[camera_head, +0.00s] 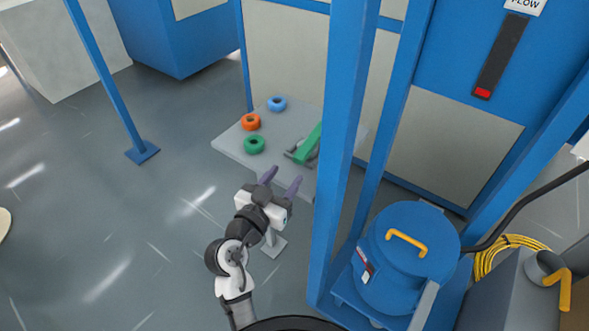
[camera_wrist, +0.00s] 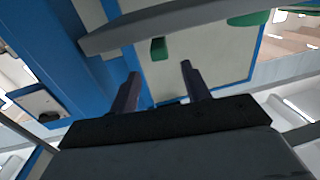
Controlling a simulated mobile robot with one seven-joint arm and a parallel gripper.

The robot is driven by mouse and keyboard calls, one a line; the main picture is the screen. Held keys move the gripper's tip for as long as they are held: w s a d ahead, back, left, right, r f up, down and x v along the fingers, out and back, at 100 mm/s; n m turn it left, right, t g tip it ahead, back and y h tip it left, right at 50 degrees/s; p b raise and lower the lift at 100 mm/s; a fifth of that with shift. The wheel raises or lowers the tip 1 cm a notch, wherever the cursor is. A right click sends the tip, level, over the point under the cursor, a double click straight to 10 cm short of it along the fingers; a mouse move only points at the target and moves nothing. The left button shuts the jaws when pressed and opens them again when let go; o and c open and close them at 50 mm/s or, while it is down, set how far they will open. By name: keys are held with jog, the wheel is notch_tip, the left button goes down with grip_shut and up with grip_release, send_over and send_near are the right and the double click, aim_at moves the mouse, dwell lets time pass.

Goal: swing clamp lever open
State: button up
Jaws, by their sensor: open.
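The clamp lever (camera_head: 308,144) is a green bar on a grey clamp (camera_head: 297,154), on the right part of a light grey table. It lies slanted, and the blue post partly hides that side of the table. My gripper (camera_head: 281,180) is open and empty, just off the table's near edge, short of the clamp and apart from it. In the wrist view my gripper's (camera_wrist: 160,70) two dark fingers are spread with nothing between them. A green piece (camera_wrist: 158,49), probably the lever's end, shows beyond the fingertips at the table edge (camera_wrist: 115,37).
A thick blue post (camera_head: 340,130) stands close right of my gripper. A blue drum (camera_head: 405,265) stands further right. Open floor lies left.

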jog(key=shift+b+v, duration=0.35)
jog(key=shift+v, duration=1.2)
